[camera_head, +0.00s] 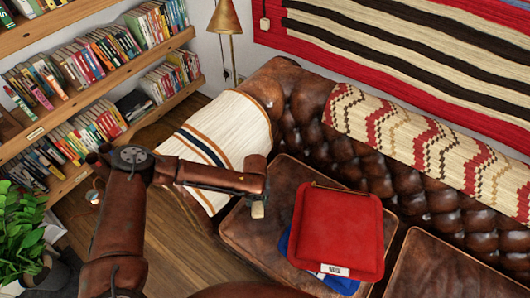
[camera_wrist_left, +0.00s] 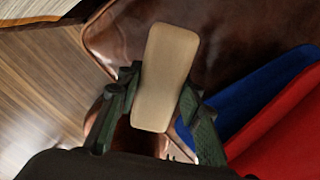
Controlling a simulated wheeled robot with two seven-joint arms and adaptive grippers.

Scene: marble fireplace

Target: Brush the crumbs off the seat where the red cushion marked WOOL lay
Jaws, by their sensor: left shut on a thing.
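A red cushion (camera_head: 338,228) lies on the leather sofa seat (camera_head: 262,242), with a small white label (camera_head: 335,270) on its front edge, too small to read. It rests on top of a blue cushion (camera_head: 340,284) that is mostly hidden; blue and red edges also show at the right of the left wrist view (camera_wrist_left: 262,92). My left gripper (camera_head: 257,188) is shut on a pale wooden brush (camera_wrist_left: 168,75), held near the seat to the left of the cushions. The brush's bristles are hidden. No crumbs can be made out. My right gripper is not in view.
A second seat cushion (camera_head: 440,268) is at the right, before the tufted backrest (camera_head: 380,165). A striped throw (camera_head: 222,140) covers the left armrest. A bookshelf (camera_head: 90,75), a plant (camera_head: 22,225) and a lamp (camera_head: 226,25) stand at left and back. Wooden floor lies left.

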